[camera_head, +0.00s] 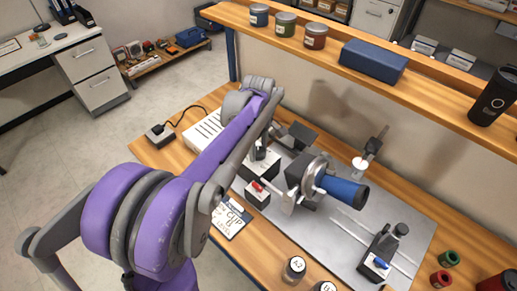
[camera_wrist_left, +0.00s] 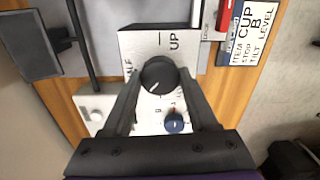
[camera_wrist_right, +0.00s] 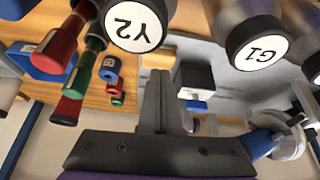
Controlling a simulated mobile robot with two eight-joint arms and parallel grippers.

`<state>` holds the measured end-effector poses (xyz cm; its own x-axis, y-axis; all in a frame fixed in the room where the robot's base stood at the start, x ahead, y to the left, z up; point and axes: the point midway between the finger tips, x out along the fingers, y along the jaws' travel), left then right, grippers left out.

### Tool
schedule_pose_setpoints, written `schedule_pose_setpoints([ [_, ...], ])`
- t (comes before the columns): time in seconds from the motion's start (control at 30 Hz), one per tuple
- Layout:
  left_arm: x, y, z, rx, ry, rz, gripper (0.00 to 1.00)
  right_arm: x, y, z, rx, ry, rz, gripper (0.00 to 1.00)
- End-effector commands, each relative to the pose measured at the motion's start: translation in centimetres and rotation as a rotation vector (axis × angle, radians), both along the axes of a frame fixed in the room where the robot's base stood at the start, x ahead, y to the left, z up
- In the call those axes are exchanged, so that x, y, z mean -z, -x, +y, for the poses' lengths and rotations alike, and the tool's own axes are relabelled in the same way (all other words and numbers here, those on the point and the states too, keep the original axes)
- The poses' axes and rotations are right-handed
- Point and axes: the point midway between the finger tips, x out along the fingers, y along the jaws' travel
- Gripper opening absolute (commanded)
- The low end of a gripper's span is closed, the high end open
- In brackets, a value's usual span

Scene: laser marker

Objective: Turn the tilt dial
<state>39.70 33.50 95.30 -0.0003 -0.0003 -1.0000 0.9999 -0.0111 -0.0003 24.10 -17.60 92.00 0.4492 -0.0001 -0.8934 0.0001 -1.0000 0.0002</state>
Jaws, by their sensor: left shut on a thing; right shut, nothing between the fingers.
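The tilt dial is a black round knob (camera_wrist_left: 158,75) on a light panel (camera_wrist_left: 150,45) lettered "UP" and "HALF"; other lettering is partly hidden. A pale line on the knob points toward the lower left in the left wrist view. My left gripper (camera_wrist_left: 158,88) is shut on the knob, one finger on each side. In the head view its fingertips are hard to make out by the small dark-topped box (camera_head: 262,163). A blue cup (camera_head: 343,190) lies sideways in the rotary holder. My right gripper (camera_wrist_right: 158,75) is shut and empty, outside the head view.
A small blue knob (camera_wrist_left: 175,122) sits on the same panel, close to one finger. A red-lever block (camera_head: 257,195) and a printed card (camera_head: 230,219) lie nearby. The right wrist view shows jars lidded "Y2" (camera_wrist_right: 138,22) and "G1" (camera_wrist_right: 257,45). A shelf (camera_head: 400,82) runs behind.

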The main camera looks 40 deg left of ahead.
Motion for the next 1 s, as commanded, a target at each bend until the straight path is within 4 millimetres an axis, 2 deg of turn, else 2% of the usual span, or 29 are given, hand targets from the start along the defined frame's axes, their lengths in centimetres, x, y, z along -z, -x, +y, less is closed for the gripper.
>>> schedule_pose_setpoints([
  [0.6,-0.02,-0.02,0.02,-0.538,-0.001,-0.001,0.03,0.6,0.17,0.0,0.0,0.0,0.003,0.0],
  [1.0,-0.02,-0.03,0.02,-0.706,0.0,-0.001,0.03,0.74,0.21,0.0,0.0,0.0,0.004,0.0],
])
